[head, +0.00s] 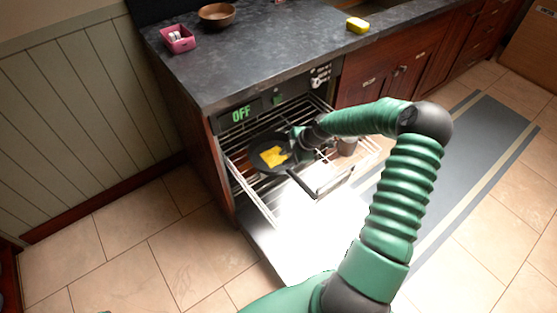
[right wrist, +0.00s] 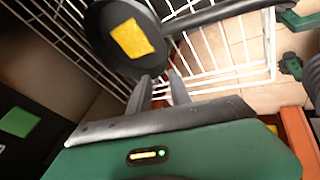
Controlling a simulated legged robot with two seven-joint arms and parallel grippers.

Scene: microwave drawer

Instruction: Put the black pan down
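The black pan (head: 257,143) sits in the pulled-out wire rack (head: 237,167), with a yellow square piece (head: 273,157) in it. In the right wrist view the pan (right wrist: 104,44) is at the upper left, its handle running to the upper right. My right gripper (head: 294,148) is at the pan's right side in the head view. In the right wrist view its two fingertips (right wrist: 160,76) are apart, with nothing seen between them, close to the pan's rim and below the handle. Whether they touch the pan is unclear. My left gripper is not in view.
A dark cup (head: 347,146) stands in the rack to the right of my gripper. The appliance panel (head: 240,114) reads OFF, and its door (head: 300,235) is lowered beneath the rack. A pink holder (head: 178,39), wooden bowl (head: 217,15) and yellow sponge (head: 357,25) are on the counter.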

